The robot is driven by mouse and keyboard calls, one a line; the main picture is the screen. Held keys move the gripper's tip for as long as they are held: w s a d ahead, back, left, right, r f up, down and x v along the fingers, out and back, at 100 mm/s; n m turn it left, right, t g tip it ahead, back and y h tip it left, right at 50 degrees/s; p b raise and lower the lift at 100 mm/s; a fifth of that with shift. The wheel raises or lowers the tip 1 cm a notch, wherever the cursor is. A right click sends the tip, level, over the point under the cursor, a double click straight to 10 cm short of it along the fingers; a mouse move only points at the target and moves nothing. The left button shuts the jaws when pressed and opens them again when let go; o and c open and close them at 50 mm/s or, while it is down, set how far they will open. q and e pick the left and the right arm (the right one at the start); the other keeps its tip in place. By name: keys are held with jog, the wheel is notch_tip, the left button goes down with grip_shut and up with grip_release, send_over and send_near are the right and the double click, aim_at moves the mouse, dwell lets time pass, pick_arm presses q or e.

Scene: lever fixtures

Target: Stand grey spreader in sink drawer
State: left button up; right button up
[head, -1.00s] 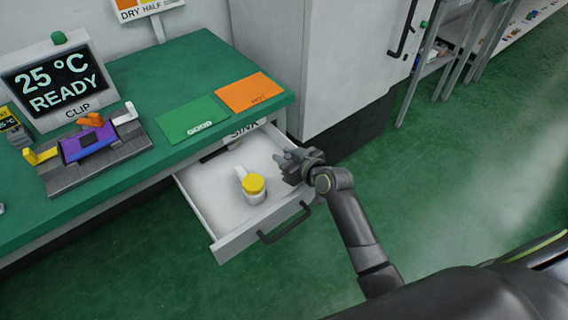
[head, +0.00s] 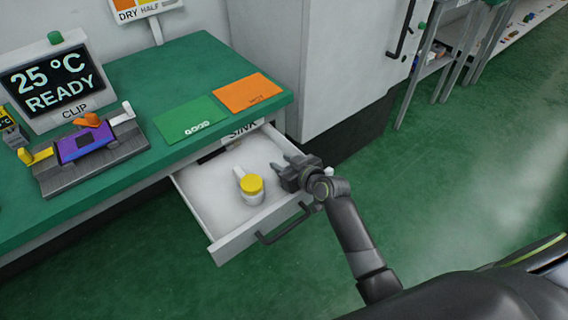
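The sink drawer (head: 234,247) is pulled out below the green bench, with its label at the back. In it stands a white jar with a yellow lid (head: 251,184). A narrow pale piece (head: 239,173) rises beside the jar's left; I cannot tell whether it is part of the jar or the spreader. I cannot make out a grey spreader for sure. My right gripper (head: 279,162) is over the drawer's right side, right of the jar and apart from it. Its fingers look spread, with nothing visible between them. My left gripper is out of view.
The bench (head: 185,75) holds a green card (head: 190,118), an orange card (head: 247,92), a clip fixture (head: 88,146) and a display reading 25 °C READY (head: 50,85). A grey cabinet (head: 310,70) stands right of the bench. The drawer's left part is clear.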

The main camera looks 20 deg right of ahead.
jog(key=shift+o, duration=1.1)
jog(key=shift+s+f, duration=0.25)
jog(key=shift+f, duration=0.4)
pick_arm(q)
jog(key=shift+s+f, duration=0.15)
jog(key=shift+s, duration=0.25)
pick_arm(e)
jog(key=shift+r, duration=0.1)
jog(key=shift+r+p, duration=0.25)
jog(key=shift+p, duration=0.1)
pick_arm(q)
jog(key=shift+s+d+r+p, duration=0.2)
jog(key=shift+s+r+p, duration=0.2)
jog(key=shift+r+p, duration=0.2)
pick_arm(e)
jog(key=r+v, duration=0.1)
jog(key=v, duration=1.1)
jog(key=shift+w, duration=0.25)
